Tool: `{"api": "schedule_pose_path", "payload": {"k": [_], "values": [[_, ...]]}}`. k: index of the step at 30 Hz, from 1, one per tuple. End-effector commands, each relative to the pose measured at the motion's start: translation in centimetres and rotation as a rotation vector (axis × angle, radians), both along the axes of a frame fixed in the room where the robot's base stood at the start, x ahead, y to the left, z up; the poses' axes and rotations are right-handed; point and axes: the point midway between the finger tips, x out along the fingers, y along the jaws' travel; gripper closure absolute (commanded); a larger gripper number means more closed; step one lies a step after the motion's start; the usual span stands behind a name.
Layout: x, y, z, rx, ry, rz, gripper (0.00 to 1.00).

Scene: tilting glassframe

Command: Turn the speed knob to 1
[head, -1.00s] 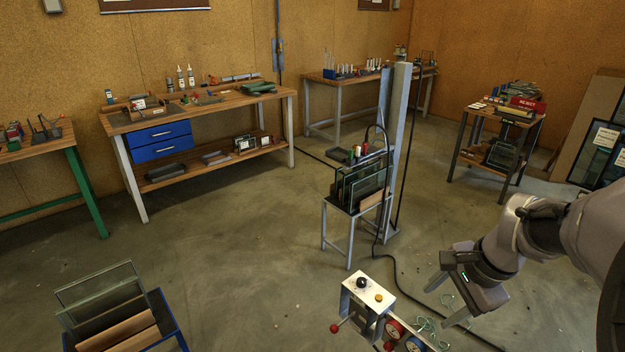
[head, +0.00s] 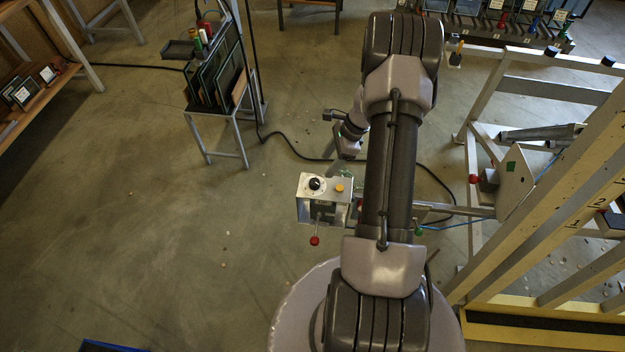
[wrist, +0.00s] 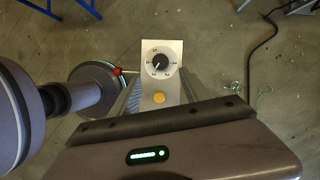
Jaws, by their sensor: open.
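The black speed knob (head: 316,184) sits on a white dial on top of a pale control box (head: 308,211). In the wrist view the knob (wrist: 160,62) shows near the picture's upper middle, with small marks around its dial. My gripper (head: 338,166) is open and empty, above and just behind the box, apart from the knob. My arm hides part of the area right of the box.
A red-balled lever (head: 314,241) sticks out from the box front. A stand with glass panes (head: 215,80) is behind left. A pale frame (head: 545,190) stands at right. A black cable crosses the floor behind. The floor at left is clear.

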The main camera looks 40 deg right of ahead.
Motion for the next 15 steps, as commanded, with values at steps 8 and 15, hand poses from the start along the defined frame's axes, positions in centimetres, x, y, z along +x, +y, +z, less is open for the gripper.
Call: {"api": "schedule_pose_path", "payload": {"k": [8,15], "values": [[1.6,2.4,-7.2,0.001,0.001,0.002,0.46],[2.1,3.1,-9.0,-0.001,-0.001,0.001,0.46]]}}
